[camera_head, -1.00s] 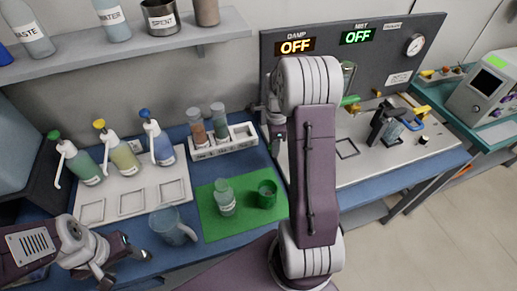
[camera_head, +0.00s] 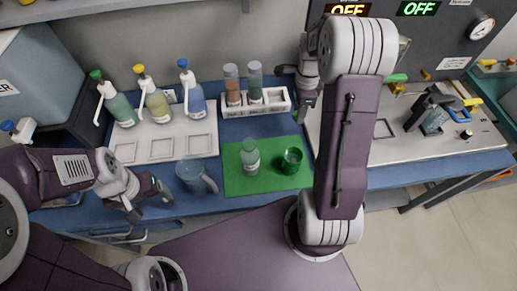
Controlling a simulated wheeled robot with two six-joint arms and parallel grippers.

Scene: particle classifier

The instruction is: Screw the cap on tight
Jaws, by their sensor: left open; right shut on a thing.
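A small clear bottle (camera_head: 250,158) with a pale label stands upright on a green mat (camera_head: 236,187); I see no cap on it. A green cup (camera_head: 291,161) stands to its right on the mat. My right gripper (camera_head: 304,106) hangs beyond the mat, near the tube rack, partly hidden by my own arm. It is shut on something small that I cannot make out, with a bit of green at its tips. My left gripper (camera_head: 150,203) is open and empty, left of the mat beside a clear jug (camera_head: 196,177). No cap is clearly visible.
A white rack (camera_head: 270,108) with two tubes stands behind the mat.

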